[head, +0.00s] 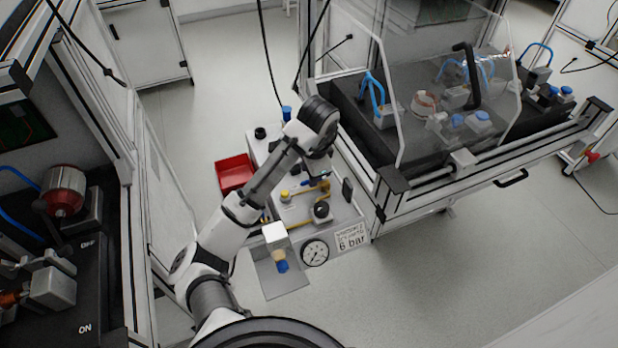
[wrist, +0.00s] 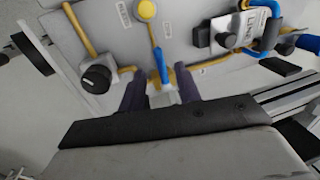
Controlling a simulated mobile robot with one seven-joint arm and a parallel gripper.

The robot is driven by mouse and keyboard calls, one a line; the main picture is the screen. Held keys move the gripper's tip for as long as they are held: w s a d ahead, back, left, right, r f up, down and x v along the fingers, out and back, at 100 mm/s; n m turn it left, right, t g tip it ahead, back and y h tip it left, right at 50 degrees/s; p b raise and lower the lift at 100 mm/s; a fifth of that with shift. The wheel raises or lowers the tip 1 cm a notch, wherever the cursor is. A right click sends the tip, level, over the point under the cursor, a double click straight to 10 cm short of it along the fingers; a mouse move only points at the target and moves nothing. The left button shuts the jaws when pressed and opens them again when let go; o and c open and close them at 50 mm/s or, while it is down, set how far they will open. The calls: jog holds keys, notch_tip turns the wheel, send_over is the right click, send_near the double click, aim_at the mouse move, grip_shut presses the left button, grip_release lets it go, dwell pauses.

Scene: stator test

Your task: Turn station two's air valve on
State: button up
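In the wrist view my gripper (wrist: 160,90) has its two dark fingers apart, with a gap between them. A blue valve lever (wrist: 160,66) on a brass pipe shows just beyond the gap, roughly lined up with it; I cannot tell whether a finger touches it. Another blue lever or pipe (wrist: 271,22) shows at the right beside a grey labelled block (wrist: 240,28). The small labels are too blurred to tell which valve is station two's. In the head view my gripper (head: 318,172) is above the air panel (head: 290,212), and my arm hides part of the panel.
The panel carries a yellow knob (wrist: 147,9), a black knob (wrist: 97,78) and brass pipes. A pressure gauge (head: 315,252) and a 6 bar sign (head: 351,240) are on its front. A red bin (head: 235,173) stands left; a clear-shielded station (head: 450,80) stands right.

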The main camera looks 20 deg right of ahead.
jog(key=shift+w+f, duration=0.15)
jog(key=shift+f, duration=0.5)
jog(key=shift+w+f, duration=0.15)
jog(key=shift+f, duration=0.5)
jog(key=shift+c, duration=0.4)
grip_shut()
